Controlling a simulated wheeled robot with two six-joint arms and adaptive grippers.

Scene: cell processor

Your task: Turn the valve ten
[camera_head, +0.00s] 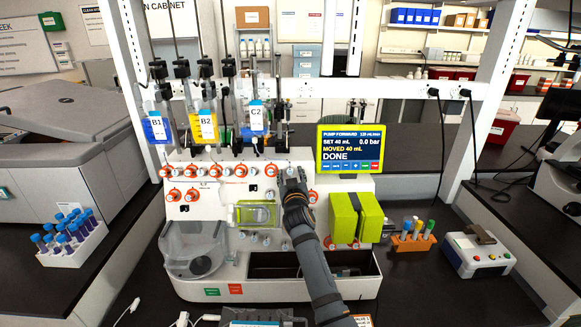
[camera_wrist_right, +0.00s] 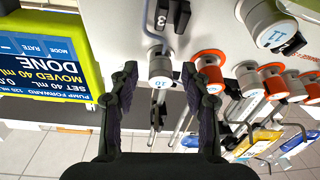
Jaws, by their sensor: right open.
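The processor (camera_head: 255,285) stands on the dark bench, with a row of orange and grey valves across its white front. In the right wrist view, valve ten (camera_wrist_right: 160,68) is a grey-white round knob marked 10. My right gripper (camera_head: 292,180) is at the right end of the upper valve row and covers part of it. In the right wrist view, my right gripper (camera_wrist_right: 160,80) is open, with one finger on each side of valve ten. I cannot tell whether the fingers touch the knob. My left gripper is not in view.
An orange valve (camera_wrist_right: 208,65) is close beside the gripper's right finger, and valve eleven (camera_wrist_right: 268,25) is farther right. The screen (camera_head: 350,148) reads DONE. Yellow-green blocks (camera_head: 355,218) sit right of my arm. A tube rack (camera_head: 72,243) stands left.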

